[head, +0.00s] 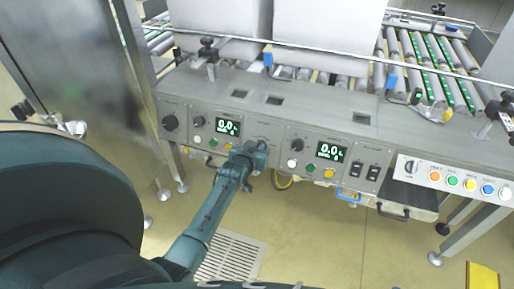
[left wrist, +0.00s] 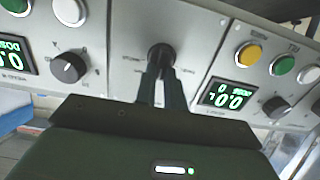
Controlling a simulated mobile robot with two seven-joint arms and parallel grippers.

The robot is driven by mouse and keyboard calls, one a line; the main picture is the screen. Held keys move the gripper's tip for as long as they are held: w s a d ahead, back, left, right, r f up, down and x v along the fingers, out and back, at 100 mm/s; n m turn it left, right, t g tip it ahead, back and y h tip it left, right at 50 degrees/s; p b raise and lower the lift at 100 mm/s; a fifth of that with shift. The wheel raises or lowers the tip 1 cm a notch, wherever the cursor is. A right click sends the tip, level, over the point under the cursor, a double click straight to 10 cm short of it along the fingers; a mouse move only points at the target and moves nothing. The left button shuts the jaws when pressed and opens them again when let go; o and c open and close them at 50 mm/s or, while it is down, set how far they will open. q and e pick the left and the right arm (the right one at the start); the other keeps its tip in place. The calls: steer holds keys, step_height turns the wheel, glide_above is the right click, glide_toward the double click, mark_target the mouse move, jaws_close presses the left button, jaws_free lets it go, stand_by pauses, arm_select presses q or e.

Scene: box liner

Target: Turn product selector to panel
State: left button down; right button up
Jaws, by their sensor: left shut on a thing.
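The product selector, a black rotary knob (left wrist: 160,55), sits on a grey panel plate between two green displays in the left wrist view. Small labels around it are too small to read. My left gripper (left wrist: 161,80) is shut on this knob, its two dark fingers pointing straight at the panel. In the head view my left gripper (head: 252,153) reaches the front of the control panel (head: 262,128) between the two displays, and the arm and gripper hide the knob. My right gripper is not in view.
Another black knob (left wrist: 68,67) and a display (left wrist: 226,94) flank the selector. Coloured buttons (head: 454,181) line the panel's right end. Large white boxes (head: 325,32) stand on the roller conveyor behind. A metal cabinet (head: 75,60) is at left. The floor in front is mostly clear.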

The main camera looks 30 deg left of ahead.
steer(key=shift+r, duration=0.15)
arm_select(q)
steer(key=n+p, duration=0.1)
steer(key=n, duration=0.3)
steer(key=n+p, duration=0.1)
steer(key=n, duration=0.4)
steer(key=a+f+n+p, duration=0.1)
steer(key=n, duration=0.3)
steer(key=shift+s+n+t+h, duration=0.3)
steer(key=shift+n+h, duration=0.1)
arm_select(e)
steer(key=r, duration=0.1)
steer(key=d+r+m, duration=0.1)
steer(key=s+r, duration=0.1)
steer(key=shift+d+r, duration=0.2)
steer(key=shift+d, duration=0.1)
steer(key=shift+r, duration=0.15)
arm_select(q)
steer(key=c, duration=1.5)
jaws_free()
steer(key=shift+r, duration=0.1)
